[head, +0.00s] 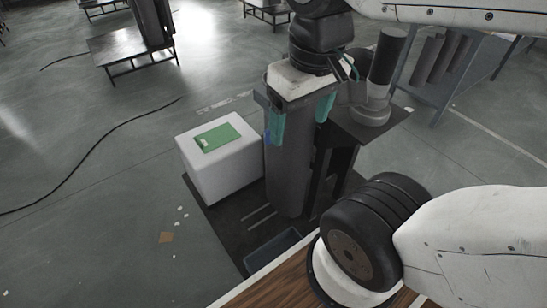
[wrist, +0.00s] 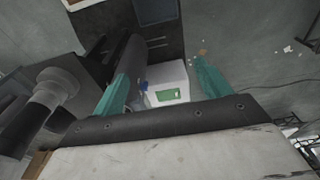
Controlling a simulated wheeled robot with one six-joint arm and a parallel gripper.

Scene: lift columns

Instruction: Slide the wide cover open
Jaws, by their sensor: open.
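A green rectangular panel (head: 219,139) with a small pale tab lies on top of a white box (head: 205,178). It may be the wide cover, but I cannot tell for sure. The panel also shows in the wrist view (wrist: 172,95), beyond my fingers, with the pale tab at its right part. My gripper (head: 299,128) has two teal fingers spread apart with nothing held between them. It points down, to the right of the white box and apart from it. In the wrist view my gripper (wrist: 160,74) frames the box between its fingers.
A dark grey cylinder (head: 287,185) stands beside the white box, below my gripper. A table (head: 130,48) stands at the back left, and a black cable (head: 95,150) lies on the floor. A small brown piece (head: 166,237) and white scraps lie left of the dark plate. The left floor is mostly clear.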

